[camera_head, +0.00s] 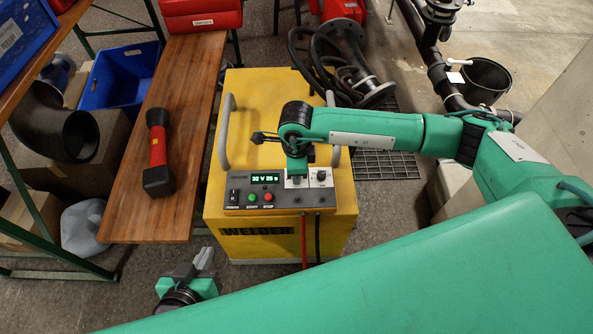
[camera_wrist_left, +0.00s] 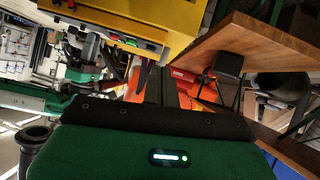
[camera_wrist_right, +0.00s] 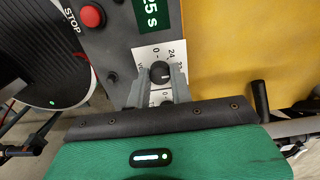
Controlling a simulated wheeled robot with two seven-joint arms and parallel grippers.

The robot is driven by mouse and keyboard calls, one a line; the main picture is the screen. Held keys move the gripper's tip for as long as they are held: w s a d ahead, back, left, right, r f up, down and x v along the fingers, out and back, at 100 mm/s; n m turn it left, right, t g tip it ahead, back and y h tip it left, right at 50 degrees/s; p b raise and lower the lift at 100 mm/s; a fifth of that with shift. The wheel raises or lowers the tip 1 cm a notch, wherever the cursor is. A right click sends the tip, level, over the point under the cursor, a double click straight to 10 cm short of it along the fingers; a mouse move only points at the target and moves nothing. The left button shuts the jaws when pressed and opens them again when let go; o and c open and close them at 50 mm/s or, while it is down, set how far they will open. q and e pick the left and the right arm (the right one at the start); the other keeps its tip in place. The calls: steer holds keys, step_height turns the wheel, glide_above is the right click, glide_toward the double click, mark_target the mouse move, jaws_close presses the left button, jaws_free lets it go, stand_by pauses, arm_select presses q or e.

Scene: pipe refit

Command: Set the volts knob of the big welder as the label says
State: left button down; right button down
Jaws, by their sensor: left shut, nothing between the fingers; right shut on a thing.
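The big yellow welder (camera_head: 338,205) stands in the middle of the head view. Its green display (camera_head: 265,179) reads 32 V 25 s. My right gripper (camera_head: 296,181) points down at the left one of two knobs on its panel. In the right wrist view its fingers are closed around this dark knob (camera_wrist_right: 160,72), on a white scale plate with 0 and 24 readable. The other knob (camera_head: 321,175) is free, to its right. My left gripper (camera_head: 204,259) is shut and empty, low in front of the welder's left side. No setting label is readable.
A wooden bench (camera_head: 172,95) with a red-and-black flashlight (camera_head: 158,152) stands left of the welder. Grey handles (camera_head: 224,132) rise from the welder's top. Black hoses and a flanged pipe (camera_head: 345,60) lie behind it. Red and black cables (camera_head: 304,240) hang at its front.

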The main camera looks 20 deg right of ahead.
steer(key=c, duration=1.2)
jaws_free()
steer(key=shift+c, duration=0.2)
arm_select(q)
steer(key=a+g+p, duration=0.1)
steer(key=s+a+g+y, duration=0.1)
steer(key=a, duration=0.1)
steer(key=shift+s+a+f+p, duration=0.1)
steer(key=shift+a+p, duration=0.05)
steer(key=shift+p, duration=0.2)
arm_select(e)
step_height(320, 180, up, 14)
